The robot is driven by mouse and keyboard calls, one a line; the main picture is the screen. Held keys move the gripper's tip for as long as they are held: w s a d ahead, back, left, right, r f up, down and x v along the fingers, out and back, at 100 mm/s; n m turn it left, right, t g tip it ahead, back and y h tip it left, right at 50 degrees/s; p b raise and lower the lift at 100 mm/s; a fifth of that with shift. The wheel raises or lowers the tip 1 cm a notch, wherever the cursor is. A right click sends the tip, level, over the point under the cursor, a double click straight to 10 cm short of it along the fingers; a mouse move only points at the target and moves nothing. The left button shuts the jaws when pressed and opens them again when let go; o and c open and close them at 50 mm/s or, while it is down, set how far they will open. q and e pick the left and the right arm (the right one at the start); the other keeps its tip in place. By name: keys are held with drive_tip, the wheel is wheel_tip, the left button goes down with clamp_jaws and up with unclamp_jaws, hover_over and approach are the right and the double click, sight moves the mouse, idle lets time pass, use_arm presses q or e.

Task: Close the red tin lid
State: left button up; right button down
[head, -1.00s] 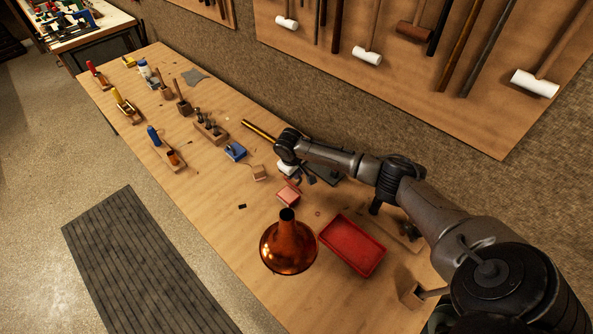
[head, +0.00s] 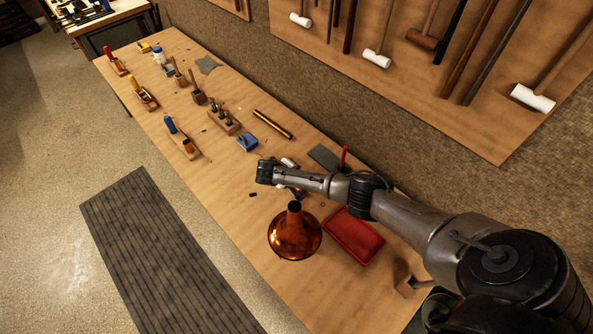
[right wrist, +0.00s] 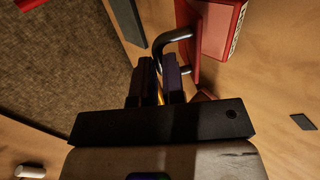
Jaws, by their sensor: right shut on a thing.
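The red tin (right wrist: 228,28) shows at the top of the right wrist view, with pale lettering on its side. A red panel, apparently its lid (right wrist: 188,48), stands at its left side and carries a dark curved handle (right wrist: 176,37). The lid's exact angle is hard to judge. My right gripper (right wrist: 160,68) is shut on the handle, one finger on each side. My left gripper is not in view.
A copper bell (head: 294,236) stands just in front of my arm, beside a red tray (head: 353,236). A grey plate (head: 324,157), a red-handled tool (head: 344,156) and a brass tube (head: 272,123) lie behind. A blue-topped item (head: 247,143) sits left; tools fill the far end.

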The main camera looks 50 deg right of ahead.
idle(0.5)
drive_tip(key=c, duration=1.2)
unclamp_jaws()
drive_tip(key=shift+a, duration=0.15)
drive_tip(key=p+v, duration=0.1)
drive_tip(key=v, duration=1.2)
drive_tip(key=shift+a, duration=0.35)
drive_tip(key=shift+w+r, duration=0.1)
